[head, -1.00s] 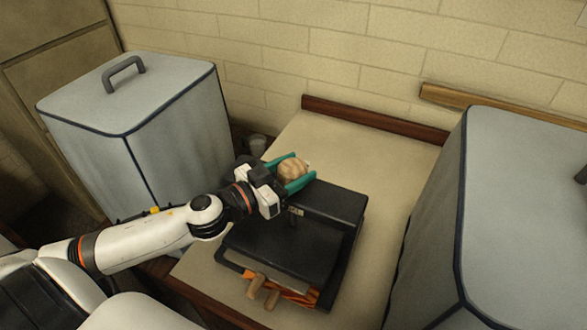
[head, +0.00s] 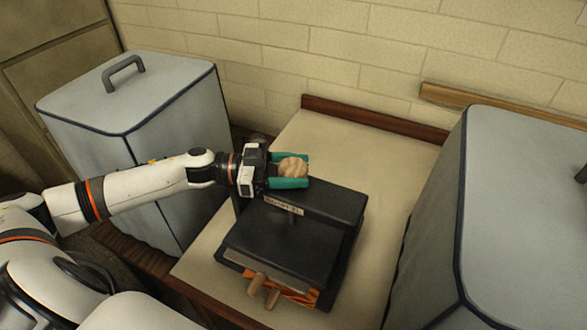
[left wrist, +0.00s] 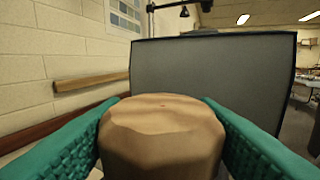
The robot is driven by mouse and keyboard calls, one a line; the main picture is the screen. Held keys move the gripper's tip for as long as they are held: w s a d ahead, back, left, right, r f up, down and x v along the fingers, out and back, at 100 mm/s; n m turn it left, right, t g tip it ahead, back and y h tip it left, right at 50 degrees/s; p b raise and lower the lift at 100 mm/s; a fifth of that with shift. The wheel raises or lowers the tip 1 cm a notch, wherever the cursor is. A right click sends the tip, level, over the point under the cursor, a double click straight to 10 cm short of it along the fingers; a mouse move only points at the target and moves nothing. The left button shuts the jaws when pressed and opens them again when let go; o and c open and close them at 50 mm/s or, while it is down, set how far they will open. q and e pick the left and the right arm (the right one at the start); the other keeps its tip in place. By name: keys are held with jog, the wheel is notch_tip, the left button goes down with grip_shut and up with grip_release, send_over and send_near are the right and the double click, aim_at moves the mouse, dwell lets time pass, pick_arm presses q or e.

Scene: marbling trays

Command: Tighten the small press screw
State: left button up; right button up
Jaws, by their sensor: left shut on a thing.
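The small press (head: 285,250) is black and stands on the cream tabletop. A lumpy tan wooden knob (head: 293,167) sits above the press's top beam (head: 325,200). My left gripper (head: 291,171) is shut on the knob, with one teal finger on either side. In the left wrist view the knob (left wrist: 162,138) fills the space between the two teal fingers. The screw below the knob is mostly hidden; a short dark metal piece (head: 292,209) shows under the beam. My right gripper is not in view.
A grey covered box with a handle (head: 140,110) stands at the left, close behind my left arm. Another grey covered box (head: 520,200) stands at the right. Two wooden handles (head: 264,290) and orange material stick out at the press front. A brick wall (head: 350,50) is behind.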

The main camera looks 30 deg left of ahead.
aim_at(293, 165)
pick_arm(q)
jog(key=m+g+h, duration=0.1)
jog(key=m+g, duration=0.1)
jog(key=g, duration=0.1)
jog(key=m+g+h+b, duration=0.1)
jog(key=m+g, duration=0.1)
jog(key=g, duration=0.2)
jog(key=shift+w+m+b, duration=0.1)
jog(key=shift+m+b, duration=0.2)
jog(key=shift+m, duration=0.1)
jog(key=m+g+b, duration=0.1)
jog(key=g, duration=0.1)
jog(key=m+g+b, duration=0.1)
jog(key=m+g, duration=0.1)
jog(key=g, duration=0.1)
jog(key=shift+f+g+y, duration=0.1)
jog(key=shift+g+y, duration=0.2)
jog(key=shift+m+g+y+b, duration=0.65)
jog(key=shift+m+g, duration=0.75)
jog(key=shift+g, duration=0.3)
jog(key=shift+m+g, duration=0.3)
jog(key=shift+g, duration=0.2)
jog(key=o, duration=1)
jog(key=shift+r, duration=0.2)
notch_tip(293, 165, up, 10)
jog(key=shift+f+b, duration=0.1)
jog(key=shift+b, duration=0.4)
